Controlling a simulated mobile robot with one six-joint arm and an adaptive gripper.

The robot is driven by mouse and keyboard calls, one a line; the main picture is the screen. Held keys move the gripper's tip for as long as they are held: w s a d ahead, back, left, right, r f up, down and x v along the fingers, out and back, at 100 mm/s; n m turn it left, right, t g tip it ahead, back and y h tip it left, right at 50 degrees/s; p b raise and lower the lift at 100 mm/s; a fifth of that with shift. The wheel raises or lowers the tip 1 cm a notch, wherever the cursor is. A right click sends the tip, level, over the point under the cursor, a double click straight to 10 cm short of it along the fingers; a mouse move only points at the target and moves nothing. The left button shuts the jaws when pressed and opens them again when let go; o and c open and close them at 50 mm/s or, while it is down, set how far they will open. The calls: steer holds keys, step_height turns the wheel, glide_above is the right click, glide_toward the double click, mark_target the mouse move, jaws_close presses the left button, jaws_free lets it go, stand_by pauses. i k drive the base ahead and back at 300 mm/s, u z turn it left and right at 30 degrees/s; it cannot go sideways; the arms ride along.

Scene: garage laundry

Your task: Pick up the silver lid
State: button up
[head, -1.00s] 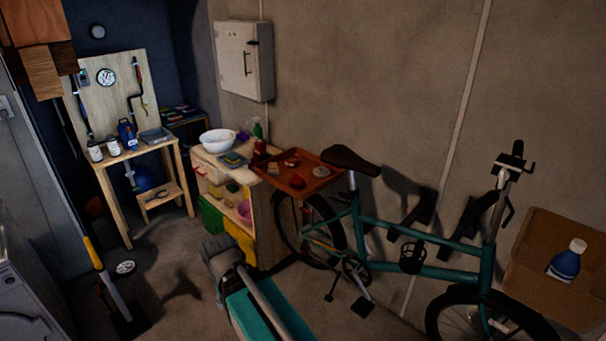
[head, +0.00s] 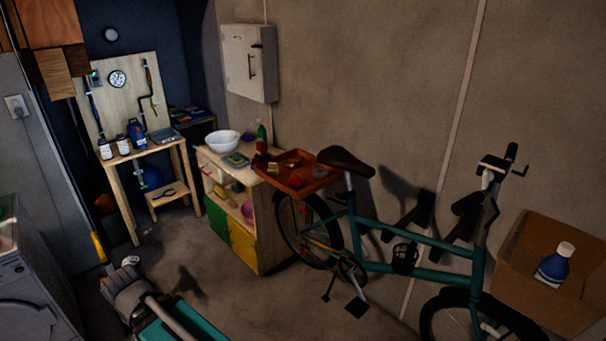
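No silver lid can be told for certain. A small round pale piece (head: 319,172) lies at the right of the orange-red tray (head: 292,186). My arm link reaches up from the bottom edge over the floor. My gripper's fingers do not show.
A low wooden cabinet (head: 245,238) with a white bowl (head: 222,140) stands behind the bicycle (head: 425,272). A workbench (head: 150,153) is at the back left, a washing machine (head: 25,285) at the left edge. A cardboard box (head: 520,295) sits right. Floor between bench and cabinet is clear.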

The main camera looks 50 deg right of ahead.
mark_target(319, 172)
steer(key=u, duration=0.45)
steer(key=i, duration=1.65)
steer(key=z, duration=2.35)
